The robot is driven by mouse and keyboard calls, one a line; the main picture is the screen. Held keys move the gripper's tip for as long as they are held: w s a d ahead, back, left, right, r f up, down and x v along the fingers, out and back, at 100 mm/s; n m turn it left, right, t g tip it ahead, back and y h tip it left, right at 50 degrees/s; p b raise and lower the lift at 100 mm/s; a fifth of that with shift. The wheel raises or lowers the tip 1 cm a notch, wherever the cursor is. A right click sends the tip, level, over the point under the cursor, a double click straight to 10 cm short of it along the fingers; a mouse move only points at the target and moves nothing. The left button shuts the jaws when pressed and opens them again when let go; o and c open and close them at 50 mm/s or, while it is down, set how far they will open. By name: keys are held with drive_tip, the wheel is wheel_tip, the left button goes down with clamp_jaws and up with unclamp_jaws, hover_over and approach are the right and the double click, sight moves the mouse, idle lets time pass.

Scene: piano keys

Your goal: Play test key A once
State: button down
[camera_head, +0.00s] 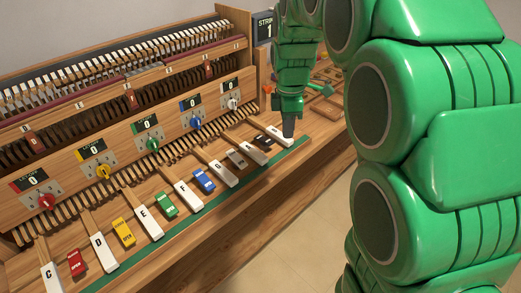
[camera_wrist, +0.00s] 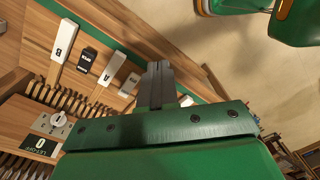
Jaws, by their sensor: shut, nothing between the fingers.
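Test key A is a white key lettered A (camera_wrist: 111,70) in the wrist view, beside a dark key (camera_wrist: 87,60). In the head view I take it to be the white key (camera_head: 252,153) near the right end of the row; its letter is too small to read. My gripper (camera_head: 288,134) is shut and empty, fingers pointing down near the front of the last white key (camera_head: 277,133). In the wrist view the shut fingers (camera_wrist: 157,66) overlap the green strip, to the right of A. I cannot tell whether the fingertips touch anything.
White key B (camera_wrist: 64,40) is left of the dark key in the wrist view. Several coloured keys, such as the blue one (camera_head: 204,180), sit between white keys. A green strip (camera_head: 190,218) runs along their front. A display (camera_head: 265,28) at the back reads 1.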

sight(261, 156)
drive_tip(key=w+a+f+n, duration=0.2)
drive_tip(key=w+a+n, duration=0.1)
drive_tip(key=w, duration=0.3)
drive_tip(key=w+a+f+n, duration=0.3)
drive_tip(key=w+a+n, duration=0.1)
drive_tip(key=w+n, duration=0.1)
drive_tip(key=shift+w+a+f+t, duration=0.25)
drive_tip(key=shift+w+t, duration=0.05)
drive_tip(key=shift+w, duration=0.25)
wheel_tip(261, 156, down, 14)
idle(0.4)
